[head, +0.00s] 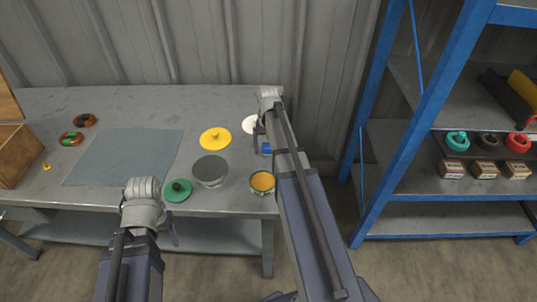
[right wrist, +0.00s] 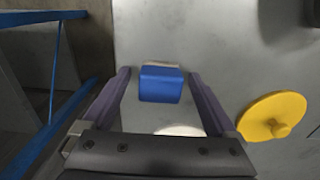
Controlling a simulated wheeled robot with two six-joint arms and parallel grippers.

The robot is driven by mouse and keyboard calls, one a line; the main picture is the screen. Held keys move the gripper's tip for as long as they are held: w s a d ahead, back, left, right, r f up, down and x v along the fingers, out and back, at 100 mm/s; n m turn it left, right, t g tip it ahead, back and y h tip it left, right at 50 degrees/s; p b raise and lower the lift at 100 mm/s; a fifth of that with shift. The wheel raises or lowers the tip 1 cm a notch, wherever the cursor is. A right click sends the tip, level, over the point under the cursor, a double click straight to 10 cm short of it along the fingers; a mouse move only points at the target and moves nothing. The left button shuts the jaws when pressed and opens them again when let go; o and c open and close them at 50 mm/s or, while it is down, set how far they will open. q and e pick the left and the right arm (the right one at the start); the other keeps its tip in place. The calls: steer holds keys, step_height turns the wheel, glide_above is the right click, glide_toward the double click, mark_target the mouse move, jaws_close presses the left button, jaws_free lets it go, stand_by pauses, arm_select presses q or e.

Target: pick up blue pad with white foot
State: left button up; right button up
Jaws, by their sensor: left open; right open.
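The blue pad (right wrist: 161,85) shows in the right wrist view as a small blue block with a pale strip, its white foot, along its upper edge. My right gripper (right wrist: 157,76) is open with one finger on each side of the pad, with gaps between. In the head view a bit of the blue pad (head: 266,148) shows beside my right gripper (head: 260,137), partly hidden by my arm. My left gripper (head: 172,228) is low at the table's front edge, mostly hidden behind its wrist, and I see nothing in it.
A white disc (head: 249,124) and a yellow lid (head: 215,139) lie near the pad. A grey bowl (head: 210,171), green lid (head: 178,190) and orange-topped tin (head: 262,182) stand nearer the front. A grey mat (head: 125,155) lies left. Blue-framed shelves (head: 430,95) stand right of the table.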

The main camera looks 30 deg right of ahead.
steer(key=c, duration=1.4)
steer(key=shift+r, duration=0.15)
steer(key=shift+c, duration=0.2)
step_height(320, 180, up, 10)
steer(key=p, duration=1)
